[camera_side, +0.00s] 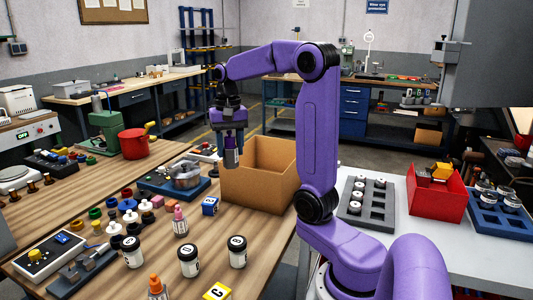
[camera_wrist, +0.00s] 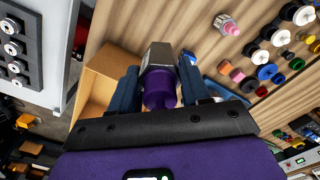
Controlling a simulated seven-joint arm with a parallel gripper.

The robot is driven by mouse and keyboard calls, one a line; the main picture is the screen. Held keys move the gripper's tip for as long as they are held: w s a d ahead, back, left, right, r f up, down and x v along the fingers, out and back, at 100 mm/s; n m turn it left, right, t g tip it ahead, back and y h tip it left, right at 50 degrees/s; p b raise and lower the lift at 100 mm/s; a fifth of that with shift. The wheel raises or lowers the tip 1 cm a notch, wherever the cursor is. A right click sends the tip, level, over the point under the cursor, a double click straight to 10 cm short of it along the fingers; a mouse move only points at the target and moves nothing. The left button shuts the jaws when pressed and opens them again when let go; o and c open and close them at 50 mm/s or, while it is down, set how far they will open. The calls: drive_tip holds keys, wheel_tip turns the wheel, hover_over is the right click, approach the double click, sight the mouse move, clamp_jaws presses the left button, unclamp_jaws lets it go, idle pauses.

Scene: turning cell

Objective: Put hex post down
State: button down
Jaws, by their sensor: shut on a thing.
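My gripper (camera_side: 231,143) is raised above the wooden table and shut on the hex post (camera_side: 231,158). In the wrist view the hex post (camera_wrist: 158,57) has a grey metal faceted end and a purple part, held between the two dark blue fingers (camera_wrist: 160,82). In the side view it hangs about upright, near the left rim of the open cardboard box (camera_side: 258,185). The box (camera_wrist: 97,82) lies left of and partly behind the post in the wrist view. Its floor is mostly hidden in the side view.
A blue tray with a metal part (camera_side: 180,180) lies left of the box. A red bin (camera_side: 436,200) stands on the right-hand bench.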

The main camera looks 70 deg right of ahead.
drive_tip(key=w+d+r+m, duration=0.1)
drive_tip(key=w+d+m, duration=0.15)
drive_tip(key=d, duration=0.55)
drive_tip(key=w+d+r+m, duration=0.1)
drive_tip(key=w+d+m, duration=0.15)
drive_tip(key=d, duration=0.55)
drive_tip(key=s+d+f+m, duration=0.2)
drive_tip(key=d+m, duration=0.1)
drive_tip(key=d, duration=0.5)
drive_tip(key=s+d+f+m, duration=0.1)
drive_tip(key=s+d+m, duration=0.15)
drive_tip(key=d, duration=0.45)
drive_tip(key=shift+m, duration=0.35)
wheel_tip(320, 180, down, 21)
drive_tip(key=shift+w+r, duration=0.1)
drive_tip(key=c, duration=0.5)
unclamp_jaws()
drive_tip(key=shift+f, duration=0.2)
